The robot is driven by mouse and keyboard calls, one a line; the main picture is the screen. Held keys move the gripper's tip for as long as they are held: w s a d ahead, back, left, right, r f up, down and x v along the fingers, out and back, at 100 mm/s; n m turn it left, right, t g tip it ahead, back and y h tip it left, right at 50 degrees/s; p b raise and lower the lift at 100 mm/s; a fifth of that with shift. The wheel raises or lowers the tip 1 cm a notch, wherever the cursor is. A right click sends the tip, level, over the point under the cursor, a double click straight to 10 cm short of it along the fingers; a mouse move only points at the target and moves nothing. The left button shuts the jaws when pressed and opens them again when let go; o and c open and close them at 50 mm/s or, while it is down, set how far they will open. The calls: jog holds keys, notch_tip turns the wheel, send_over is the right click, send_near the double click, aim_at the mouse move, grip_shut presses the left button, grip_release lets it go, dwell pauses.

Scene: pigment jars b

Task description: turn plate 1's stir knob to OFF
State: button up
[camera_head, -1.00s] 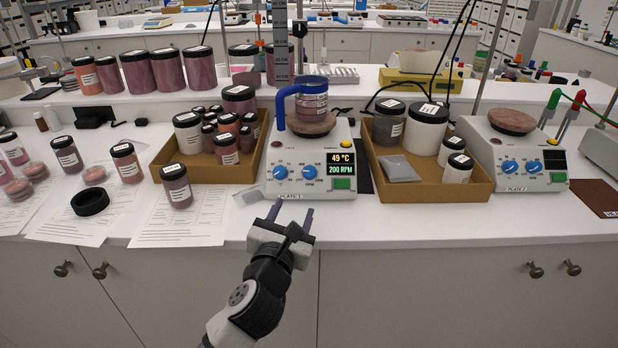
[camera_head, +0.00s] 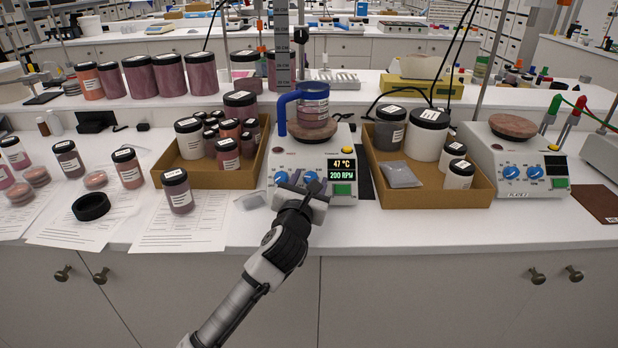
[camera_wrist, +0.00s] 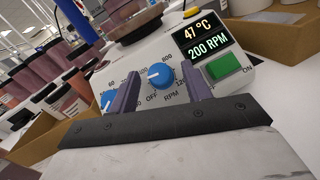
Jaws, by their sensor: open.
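Plate 1 (camera_head: 330,155) is a white stirring hot plate at the middle of the bench. Its lit display reads 47 °C and 200 RPM. Its blue stir knob (camera_wrist: 160,75), marked OFF and RPM, shows in the wrist view between the two purple fingers of my gripper (camera_wrist: 160,88). The fingers are apart, one on each side of the knob, and I cannot tell whether either touches it. A second blue knob (camera_wrist: 109,100) is left of the left finger. In the head view my gripper (camera_head: 301,180) is at plate 1's front panel.
Cardboard trays of jars stand left (camera_head: 205,179) and right (camera_head: 436,198) of plate 1. A similar plate 2 (camera_head: 512,165) stands farther right. Loose jars and paper sheets (camera_head: 180,232) lie left. A green button (camera_wrist: 223,66) is right of the fingers.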

jog(key=shift+w, duration=0.1)
jog(key=c, duration=1)
jog(key=shift+f+y+b, duration=0.1)
jog(key=shift+y+b, duration=0.2)
jog(key=shift+b, duration=0.1)
jog(key=shift+d+n+b, duration=0.1)
jog(key=shift+n+b, duration=0.25)
jog(key=shift+n, duration=0.15)
jog(key=n+y+b, duration=0.2)
jog(key=shift+d+f+n+t, duration=0.2)
jog(key=shift+n+t, duration=0.1)
jog(key=shift+n, duration=0.1)
jog(key=n+y, duration=0.1)
jog(key=n+y+b, duration=0.1)
jog(key=n, duration=0.1)
jog(key=n+y, duration=0.1)
jog(key=y, duration=0.1)
jog(key=shift+d+r, duration=0.15)
jog(key=shift+r, duration=0.1)
jog(key=shift+r+n+g+y, duration=0.1)
jog(key=shift+n+g+y, duration=0.4)
jog(key=shift+n+y, duration=1)
jog(key=shift+n, duration=0.6)
